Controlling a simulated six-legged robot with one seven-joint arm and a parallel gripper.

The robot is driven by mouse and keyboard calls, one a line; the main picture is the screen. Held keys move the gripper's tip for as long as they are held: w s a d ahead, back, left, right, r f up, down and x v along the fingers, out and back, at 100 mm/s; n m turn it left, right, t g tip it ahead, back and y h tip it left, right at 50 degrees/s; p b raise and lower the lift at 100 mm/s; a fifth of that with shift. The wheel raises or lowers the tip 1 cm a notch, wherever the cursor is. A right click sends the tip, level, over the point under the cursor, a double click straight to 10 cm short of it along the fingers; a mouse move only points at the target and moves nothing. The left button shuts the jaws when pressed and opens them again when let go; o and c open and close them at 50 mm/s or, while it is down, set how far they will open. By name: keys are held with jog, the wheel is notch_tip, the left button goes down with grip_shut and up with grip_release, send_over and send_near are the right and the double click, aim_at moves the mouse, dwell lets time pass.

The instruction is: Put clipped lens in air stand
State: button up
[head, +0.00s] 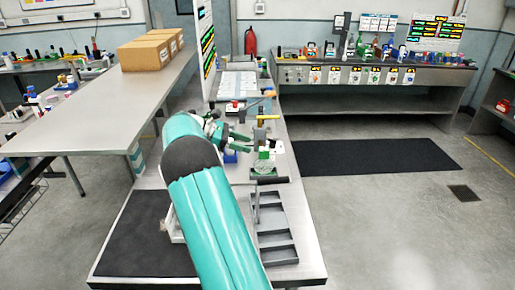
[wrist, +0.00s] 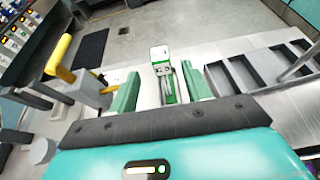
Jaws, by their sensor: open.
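My gripper (head: 247,143) reaches over the workbench, and its two green fingers are apart. In the wrist view my gripper (wrist: 161,78) is open, with a small white and green fixture (wrist: 160,54) showing beyond and between the fingers. It seems to be the white and green fixture (head: 266,153) just right of my gripper in the head view. A round, clear lens-like disc (head: 264,168) shows in front of that fixture, over a green base. I cannot tell which piece is the clipped lens or the air stand. No held object is visible between the fingers.
A yellow-handled device (wrist: 60,58) stands left of the fingers in the wrist view. A grey compartment tray (head: 275,239) lies along the bench's right side, apparently empty. A black mat (head: 140,235) covers the near left. Boxes (head: 145,54) stand on the neighbouring table.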

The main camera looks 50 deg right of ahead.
jog(key=s+a+r+m+t+y, duration=0.1)
jog(key=s+a+r+t, duration=0.15)
jog(key=a, duration=0.55)
jog(key=s+a+r+m+t+y, duration=0.1)
jog(key=a+r+t+y, duration=0.2)
jog(key=a, duration=0.5)
jog(key=s+a+r+m+t, duration=0.2)
jog(key=a+r+t, duration=0.15)
jog(key=a, duration=0.45)
jog(key=s+a+f+m+t+y, duration=0.2)
jog(key=s+a+t, duration=0.1)
jog(key=s+a, duration=0.4)
jog(key=s+a+f+m+t+y, duration=0.2)
jog(key=s+a, duration=0.5)
jog(key=a, duration=0.6)
jog(key=shift+f+t+y, duration=0.25)
jog(key=shift+t+y, duration=0.25)
jog(key=shift+t, duration=0.4)
jog(key=shift+c, duration=1.2)
jog(key=shift+s, duration=0.1)
